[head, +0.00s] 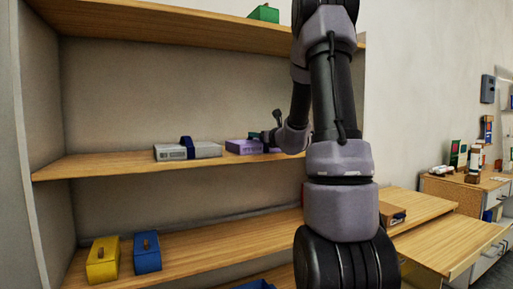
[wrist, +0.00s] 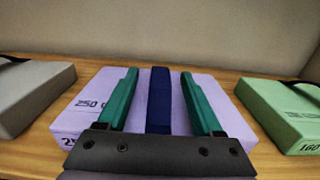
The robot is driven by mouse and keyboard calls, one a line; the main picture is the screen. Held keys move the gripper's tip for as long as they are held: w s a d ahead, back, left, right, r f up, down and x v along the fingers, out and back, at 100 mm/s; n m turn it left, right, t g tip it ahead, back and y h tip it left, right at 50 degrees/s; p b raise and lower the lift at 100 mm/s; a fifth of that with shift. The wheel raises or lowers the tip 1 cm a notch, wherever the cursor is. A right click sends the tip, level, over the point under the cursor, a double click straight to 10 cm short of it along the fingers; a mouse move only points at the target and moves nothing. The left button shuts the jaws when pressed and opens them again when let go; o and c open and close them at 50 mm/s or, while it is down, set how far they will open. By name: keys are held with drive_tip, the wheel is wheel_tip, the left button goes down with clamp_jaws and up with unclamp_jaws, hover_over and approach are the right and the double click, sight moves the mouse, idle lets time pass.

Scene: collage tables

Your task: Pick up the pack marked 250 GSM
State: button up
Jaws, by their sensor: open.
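The lilac pack (wrist: 215,95) lies on the wooden shelf, with "250 G" showing on its top and the rest of the mark hidden by my gripper. It also shows in the head view (head: 240,146), partly behind my gripper and arm. A dark blue band (wrist: 158,100) stands up along its middle. My gripper (wrist: 158,73) is open, with one green finger on each side of the band and a gap on both sides. I cannot tell how far down the fingers reach beside the band.
A grey pack (wrist: 30,95) lies to the left on the same shelf (head: 95,166), and a green pack (wrist: 280,110) marked 160 lies close on the right. A yellow box (head: 102,265) and a blue box (head: 147,255) stand on the shelf below. Another shelf (head: 170,22) is above.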

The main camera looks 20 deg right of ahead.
drive_tip(key=shift+w, duration=1.6)
clamp_jaws()
